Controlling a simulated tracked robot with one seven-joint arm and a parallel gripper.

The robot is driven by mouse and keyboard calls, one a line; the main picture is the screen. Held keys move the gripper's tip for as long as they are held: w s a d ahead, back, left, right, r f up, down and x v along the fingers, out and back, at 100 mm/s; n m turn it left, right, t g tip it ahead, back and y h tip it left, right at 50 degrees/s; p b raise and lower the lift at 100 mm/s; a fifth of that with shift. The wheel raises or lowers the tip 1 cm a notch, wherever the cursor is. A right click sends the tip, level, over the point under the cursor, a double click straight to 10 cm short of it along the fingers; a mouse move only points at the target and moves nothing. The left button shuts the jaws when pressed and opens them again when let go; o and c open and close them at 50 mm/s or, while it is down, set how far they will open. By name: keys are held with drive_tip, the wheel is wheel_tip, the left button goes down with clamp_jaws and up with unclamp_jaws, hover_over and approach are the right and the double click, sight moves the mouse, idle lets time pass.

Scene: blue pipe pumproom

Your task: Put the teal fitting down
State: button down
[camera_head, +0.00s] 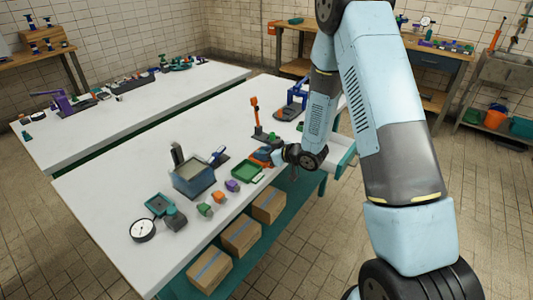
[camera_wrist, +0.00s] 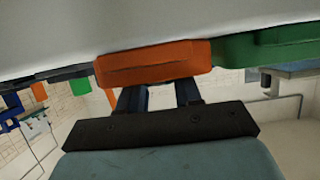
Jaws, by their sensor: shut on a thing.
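My gripper shows in the wrist view (camera_wrist: 160,96) with two dark fingers reaching up from a black palm bar. Their tips are hidden behind an orange tray (camera_wrist: 153,64). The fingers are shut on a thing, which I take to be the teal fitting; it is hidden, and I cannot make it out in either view. In the head view my gripper (camera_head: 277,156) is low at the right-hand edge of the near white table, beside the orange tray (camera_head: 262,154). I cannot tell whether the held thing touches the tray or the table.
A green tray (camera_head: 247,173) lies beside the orange one and also shows in the wrist view (camera_wrist: 262,47). A grey-blue bin (camera_head: 193,182), an orange upright tool (camera_head: 256,111) and a blue frame (camera_head: 292,98) stand nearby. Cardboard boxes (camera_head: 240,234) sit below the edge.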

drive_tip(key=c, duration=1.1)
unclamp_jaws()
drive_tip(key=shift+o, duration=0.2)
